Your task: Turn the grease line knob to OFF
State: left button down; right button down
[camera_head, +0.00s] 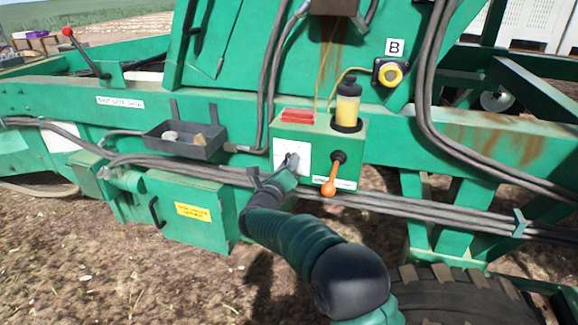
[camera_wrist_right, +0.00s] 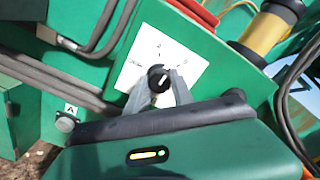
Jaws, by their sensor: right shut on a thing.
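The grease line knob (camera_wrist_right: 158,78) is a round black knob with a white pointer mark, on a white dial plate (camera_wrist_right: 165,48) with printed marks around it. The plate is on the green grease box and also shows in the head view (camera_head: 285,150). My right gripper (camera_wrist_right: 160,88) is shut on the knob, with a grey finger on each side of it. In the head view my right gripper (camera_head: 290,163) reaches the plate and covers the knob. The pointer's exact setting is too small to read. My left gripper is not in view.
An orange-handled lever (camera_head: 330,185) hangs right of the plate. A yellow grease reservoir (camera_head: 348,104) stands on the box. Thick hoses (camera_head: 420,205) run below it. A grey tray (camera_head: 186,142) is at the left, and a tire (camera_head: 460,298) at lower right.

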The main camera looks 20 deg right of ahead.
jog(key=shift+s+a+f+n+p, duration=0.15)
jog(key=shift+n+p, duration=1.25)
jog(key=shift+n, duration=1.7)
jog(key=shift+w+a+f+n+p, duration=0.1)
jog(key=shift+n+p, duration=1.25)
jog(key=shift+n, duration=1.75)
jog(key=shift+s+a+f+n+p, duration=0.15)
jog(key=shift+n+p, duration=1.25)
jog(key=shift+n, duration=1.7)
jog(key=shift+w, duration=0.1)
jog(key=shift+d, duration=0.1)
jog(key=c, duration=1.5)
grip_release()
jog(key=o, duration=0.4)
jog(key=shift+w, duration=0.1)
jog(key=shift+r, duration=0.2)
jog(key=shift+r, duration=0.1)
